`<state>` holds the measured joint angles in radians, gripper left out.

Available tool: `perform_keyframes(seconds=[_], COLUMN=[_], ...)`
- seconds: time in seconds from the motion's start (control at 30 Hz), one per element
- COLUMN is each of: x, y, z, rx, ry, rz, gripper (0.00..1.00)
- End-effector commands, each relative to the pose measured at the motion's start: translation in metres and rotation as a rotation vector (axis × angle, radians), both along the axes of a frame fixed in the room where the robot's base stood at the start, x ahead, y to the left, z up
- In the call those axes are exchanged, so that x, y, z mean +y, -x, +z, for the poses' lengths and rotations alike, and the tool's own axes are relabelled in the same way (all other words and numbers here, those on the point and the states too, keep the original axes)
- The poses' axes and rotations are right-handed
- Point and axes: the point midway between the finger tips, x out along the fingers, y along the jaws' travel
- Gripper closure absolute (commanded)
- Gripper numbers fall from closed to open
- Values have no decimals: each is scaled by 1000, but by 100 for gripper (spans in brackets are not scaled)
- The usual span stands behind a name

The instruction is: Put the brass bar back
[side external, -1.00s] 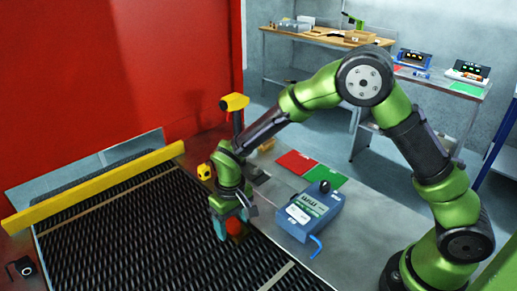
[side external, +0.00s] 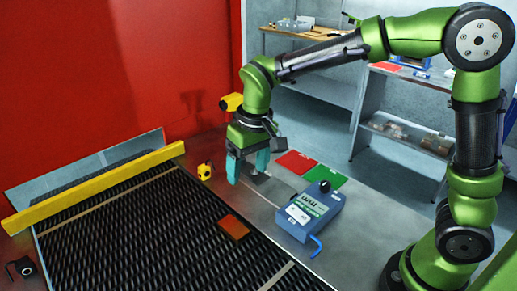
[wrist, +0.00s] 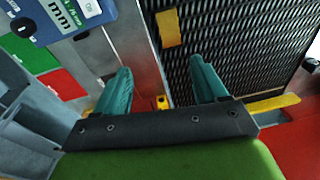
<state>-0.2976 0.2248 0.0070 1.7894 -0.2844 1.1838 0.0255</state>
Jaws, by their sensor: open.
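An orange-brown block, which looks like the brass bar (side external: 235,228), lies flat on the dark mesh belt (side external: 150,235) near its right edge. In the wrist view the bar (wrist: 168,28) looks yellow-brown and lies beyond the fingertips. My gripper (side external: 248,170) is open, with its teal fingers apart and pointing down. It is raised, apart from the bar, and appears above and behind it in the side view. In the wrist view nothing is between my fingers (wrist: 160,68).
A blue device with a display (side external: 310,210) stands on the grey table, right of the belt. Red (side external: 295,163) and green (side external: 325,177) patches lie behind it. A yellow rail (side external: 95,188) crosses the belt's far end.

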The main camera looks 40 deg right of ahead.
Motion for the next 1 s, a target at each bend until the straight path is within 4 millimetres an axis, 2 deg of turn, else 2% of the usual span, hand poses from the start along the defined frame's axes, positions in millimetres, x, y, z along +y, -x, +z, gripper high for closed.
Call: perform_keyframes(seconds=[0.03,0.2,0.3,0.5,0.7,1.0], x=[-14,-52,-69,-90,-97,-97], y=[13,61,91,137,154,155], z=[19,57,70,73,70,69], rx=[-46,-188,-277,-420,-483,-486], ry=[-26,-104,-143,-193,-210,-211], rz=[-30,-117,-168,-249,-282,-284], gripper=[28,28,28,28,28,28])
